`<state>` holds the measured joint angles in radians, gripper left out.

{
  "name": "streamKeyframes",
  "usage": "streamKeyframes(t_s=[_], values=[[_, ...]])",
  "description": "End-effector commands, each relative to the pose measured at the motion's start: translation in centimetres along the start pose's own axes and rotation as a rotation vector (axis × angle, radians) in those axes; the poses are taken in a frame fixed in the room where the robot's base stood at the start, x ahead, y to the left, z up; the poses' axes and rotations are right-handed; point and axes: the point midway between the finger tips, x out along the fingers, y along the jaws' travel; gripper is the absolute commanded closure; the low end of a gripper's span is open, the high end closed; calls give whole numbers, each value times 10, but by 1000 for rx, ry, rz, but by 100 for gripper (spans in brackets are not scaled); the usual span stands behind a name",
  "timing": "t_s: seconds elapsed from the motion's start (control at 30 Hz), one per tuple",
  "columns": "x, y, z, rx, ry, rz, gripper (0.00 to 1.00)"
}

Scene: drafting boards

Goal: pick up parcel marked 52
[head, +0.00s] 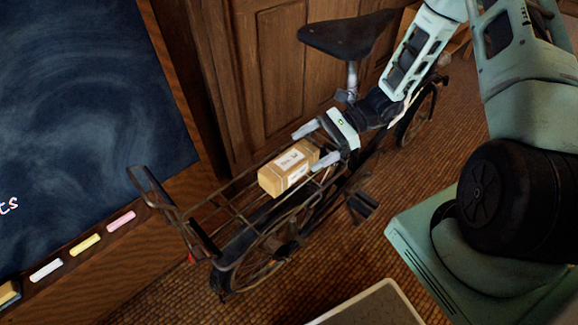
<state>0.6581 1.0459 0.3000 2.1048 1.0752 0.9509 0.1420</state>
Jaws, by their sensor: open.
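A small tan cardboard parcel (288,170) with white labels lies on the rear rack (228,207) of a bicycle. The print on its labels is too small to read, so I cannot tell whether it says 52. My gripper (317,146) is open, with one finger on each side of the parcel's far end. It comes from the upper right. I cannot tell whether the fingers touch the parcel.
The bicycle's dark saddle (349,35) rises behind my gripper. A chalkboard (90,110) with chalk pieces on its ledge stands at left. A wooden panelled cabinet (283,75) stands behind the bicycle. A pale-rimmed tray or panel (372,304) shows at the bottom.

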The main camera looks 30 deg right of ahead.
Motion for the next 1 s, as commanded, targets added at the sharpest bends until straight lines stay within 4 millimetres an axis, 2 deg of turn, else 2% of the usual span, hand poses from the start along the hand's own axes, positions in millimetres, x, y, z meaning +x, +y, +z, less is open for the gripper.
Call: streamKeyframes(t_s=[0.03, 0.2, 0.53, 0.77, 0.83, 1.0], values=[[10, 0, 0, 0, -1, 4, 6], [33, 0, 1, 1, -1, 3, 6], [39, 0, 2, 0, 0, 1, 6], [39, 0, 1, 1, 1, 1, 70], [39, 0, 1, 2, 2, 1, 76], [39, 0, 0, 3, 3, 1, 76]])
